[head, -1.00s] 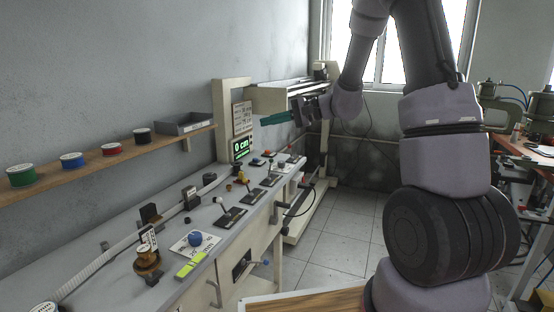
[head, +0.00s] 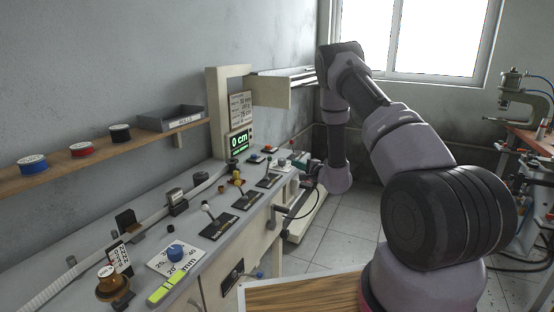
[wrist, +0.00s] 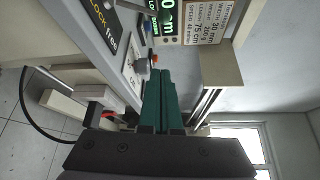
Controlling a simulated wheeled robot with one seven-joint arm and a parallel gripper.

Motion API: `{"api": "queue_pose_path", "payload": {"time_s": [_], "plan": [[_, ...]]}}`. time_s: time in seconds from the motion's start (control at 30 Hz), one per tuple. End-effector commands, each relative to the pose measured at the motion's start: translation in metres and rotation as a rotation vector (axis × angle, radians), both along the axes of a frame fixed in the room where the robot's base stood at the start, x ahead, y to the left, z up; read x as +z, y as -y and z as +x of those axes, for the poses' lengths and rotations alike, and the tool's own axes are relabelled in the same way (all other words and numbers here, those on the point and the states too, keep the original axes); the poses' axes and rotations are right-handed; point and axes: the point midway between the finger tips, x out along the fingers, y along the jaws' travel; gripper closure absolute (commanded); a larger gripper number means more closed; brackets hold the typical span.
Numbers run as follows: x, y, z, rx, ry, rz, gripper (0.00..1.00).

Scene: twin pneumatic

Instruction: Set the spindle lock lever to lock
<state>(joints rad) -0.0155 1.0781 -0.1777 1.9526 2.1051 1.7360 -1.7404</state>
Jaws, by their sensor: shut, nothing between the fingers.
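A dark plate marked LOCK and free (wrist: 102,18) lies at the upper left of the wrist view, cut by the edge. A pale rod, possibly its lever (wrist: 128,5), shows at the top edge, so the lever's setting cannot be read. In the head view this is probably the farthest dark lever plate (head: 268,181); its lettering is too small there. My gripper (wrist: 160,74) has teal fingers pressed together and empty. In the head view my gripper (head: 298,152) is low at the bench's far end, beyond the plate and apart from it.
Two more lever plates (head: 219,228) (head: 248,199) stand nearer on the bench. A post carries the 0 cm display (head: 238,143). A cream box (head: 270,90) overhangs the far end.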

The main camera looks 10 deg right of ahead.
Motion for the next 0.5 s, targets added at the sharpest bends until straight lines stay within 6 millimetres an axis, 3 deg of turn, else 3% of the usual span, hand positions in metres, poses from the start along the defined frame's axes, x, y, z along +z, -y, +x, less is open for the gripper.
{"api": "queue_pose_path", "payload": {"time_s": [0.33,0.5], "plan": [[0.000,-0.001,0.001,0.000,0.000,0.000,1.00],[-0.002,-0.008,0.016,0.002,0.002,0.000,1.00]]}}
